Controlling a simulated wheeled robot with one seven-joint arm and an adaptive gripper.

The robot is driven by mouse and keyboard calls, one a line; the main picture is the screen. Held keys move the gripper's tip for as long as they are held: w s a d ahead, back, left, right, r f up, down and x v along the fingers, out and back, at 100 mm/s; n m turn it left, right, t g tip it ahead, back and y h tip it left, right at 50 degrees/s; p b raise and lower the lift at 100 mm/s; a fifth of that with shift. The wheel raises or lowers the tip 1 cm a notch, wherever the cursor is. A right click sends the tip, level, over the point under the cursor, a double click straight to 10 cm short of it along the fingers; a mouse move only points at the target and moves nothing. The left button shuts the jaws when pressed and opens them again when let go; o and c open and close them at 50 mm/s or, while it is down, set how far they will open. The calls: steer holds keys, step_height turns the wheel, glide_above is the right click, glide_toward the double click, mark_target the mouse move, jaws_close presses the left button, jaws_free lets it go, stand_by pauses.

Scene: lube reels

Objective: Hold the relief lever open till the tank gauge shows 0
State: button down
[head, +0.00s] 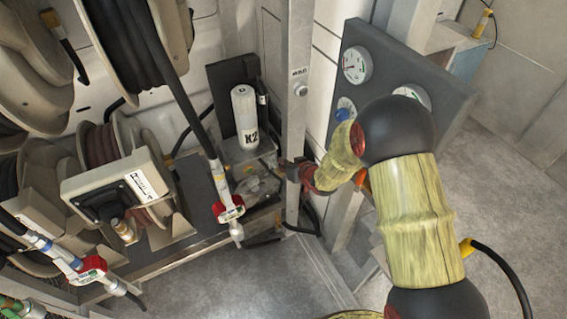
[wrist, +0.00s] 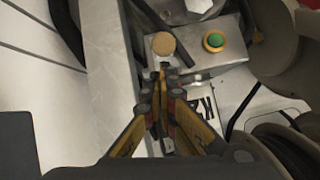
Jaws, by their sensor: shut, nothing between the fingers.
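My gripper (wrist: 163,75) is shut and empty in the wrist view, with its yellow and black fingers drawn together. A tan round knob (wrist: 163,44) shows just beyond the fingertips; I cannot tell whether they touch it or whether it belongs to the relief lever. In the head view my arm reaches in from the lower right, and the fingers cannot be made out clearly. A white round gauge (head: 356,65) is on a dark panel (head: 385,45). A second gauge (head: 412,93) is partly hidden by my arm. The readings are too small to tell.
A green button (wrist: 214,41) sits on a grey box right of the knob. A grey post (head: 297,90) stands beside my arm's far end. A white K2 canister (head: 243,115) stands left of the post. Hose reels (head: 145,40) fill the left. The floor (head: 270,280) is clear below.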

steer(key=shift+f, duration=0.1)
steer(key=shift+s+d+f, duration=0.15)
steer(key=shift+s+f, duration=0.05)
